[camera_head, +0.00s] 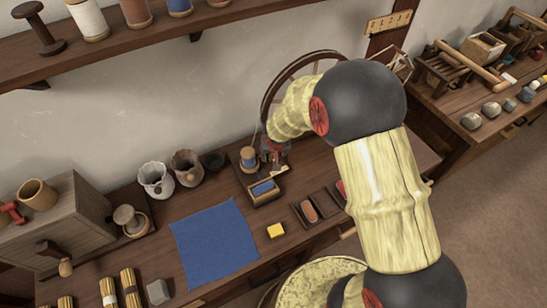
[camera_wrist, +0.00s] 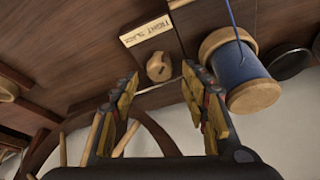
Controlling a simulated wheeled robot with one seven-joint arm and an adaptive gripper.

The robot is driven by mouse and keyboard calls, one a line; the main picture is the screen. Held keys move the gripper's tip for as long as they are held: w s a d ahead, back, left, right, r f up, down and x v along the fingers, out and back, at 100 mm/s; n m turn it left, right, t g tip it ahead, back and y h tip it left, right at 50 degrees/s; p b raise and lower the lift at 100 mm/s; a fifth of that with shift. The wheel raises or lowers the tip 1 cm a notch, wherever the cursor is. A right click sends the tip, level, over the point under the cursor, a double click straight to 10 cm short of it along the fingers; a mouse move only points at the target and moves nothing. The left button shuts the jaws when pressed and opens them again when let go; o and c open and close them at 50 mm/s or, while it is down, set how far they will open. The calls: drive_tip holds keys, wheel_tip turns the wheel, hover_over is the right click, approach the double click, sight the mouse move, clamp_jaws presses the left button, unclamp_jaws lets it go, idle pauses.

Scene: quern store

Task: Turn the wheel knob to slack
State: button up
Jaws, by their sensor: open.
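In the wrist view the small wooden knob (camera_wrist: 158,68) stands on dark wood below a pale label (camera_wrist: 147,30) reading TIGHT and SLACK. Which word the knob points to is not clear. My gripper (camera_wrist: 159,76) is open and empty. Its two fingers are on either side of the knob in the picture, and I see no contact. In the head view my gripper (camera_head: 273,152) is small and partly hidden by my arm, over the base of the spinning wheel (camera_head: 266,103). I cannot make out the knob there.
A spool of blue thread (camera_wrist: 235,72) stands close beside the right finger in the wrist view. A shelf (camera_head: 120,50) runs above.

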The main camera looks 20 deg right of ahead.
sight(273, 159)
drive_tip(key=shift+b+x, duration=0.35)
drive_tip(key=shift+x, duration=1.05)
drive_tip(key=shift+c, duration=0.6)
drive_tip(key=c, duration=1)
